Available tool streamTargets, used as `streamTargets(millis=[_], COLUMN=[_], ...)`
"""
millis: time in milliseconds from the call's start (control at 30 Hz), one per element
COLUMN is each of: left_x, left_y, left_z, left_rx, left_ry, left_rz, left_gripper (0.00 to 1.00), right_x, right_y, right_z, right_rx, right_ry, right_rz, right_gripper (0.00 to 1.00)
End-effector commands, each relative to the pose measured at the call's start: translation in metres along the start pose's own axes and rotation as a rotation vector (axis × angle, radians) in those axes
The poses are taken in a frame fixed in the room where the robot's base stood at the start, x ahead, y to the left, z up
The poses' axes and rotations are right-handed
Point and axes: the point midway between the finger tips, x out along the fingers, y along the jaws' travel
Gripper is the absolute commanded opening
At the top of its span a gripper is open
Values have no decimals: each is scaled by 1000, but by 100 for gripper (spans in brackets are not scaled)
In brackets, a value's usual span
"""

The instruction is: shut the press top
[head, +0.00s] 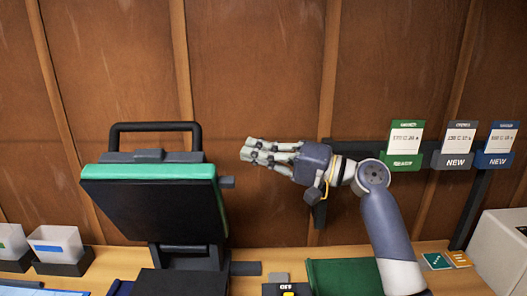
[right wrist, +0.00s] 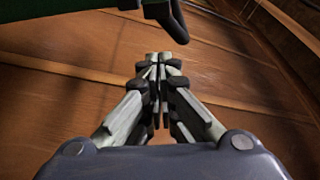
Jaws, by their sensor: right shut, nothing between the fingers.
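The press top (head: 150,200) is a dark slab with a green edge and a black bar handle (head: 157,127) above it. It stands raised and tilted over the dark press base (head: 186,283) in the head view. My right gripper (head: 247,150) is shut and empty, to the right of the press top and apart from it, near the handle's height. In the right wrist view, the shut fingers (right wrist: 157,60) point toward the wooden wall. A dark part with a green edge, probably the press top (right wrist: 60,8), shows along the upper edge there. My left gripper is not in view.
Green, grey and blue label holders (head: 403,146) hang on a dark rail at the right. A white box (head: 500,250) stands at the right edge of the bench. White bins (head: 57,245) stand at the left. A green mat (head: 342,277) and an "OFF" switch box (head: 286,288) lie at the front.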

Motion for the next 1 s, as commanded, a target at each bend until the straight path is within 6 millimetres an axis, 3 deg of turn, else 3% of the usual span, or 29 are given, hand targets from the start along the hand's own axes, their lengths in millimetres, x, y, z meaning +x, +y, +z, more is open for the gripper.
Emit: streamTargets(millis=[33,233,600,1000], left_x=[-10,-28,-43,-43], left_y=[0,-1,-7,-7], left_z=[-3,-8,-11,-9], left_rx=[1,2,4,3], left_ry=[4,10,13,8], left_rz=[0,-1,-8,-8], left_gripper=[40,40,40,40], right_x=[14,58,42,41], right_y=[-5,-4,0,1], right_z=[-1,0,35,38], right_rx=[2,4,1,1], right_ry=[-3,-4,-1,0], right_rz=[-3,-1,2,1], right_gripper=[0,0,0,0])
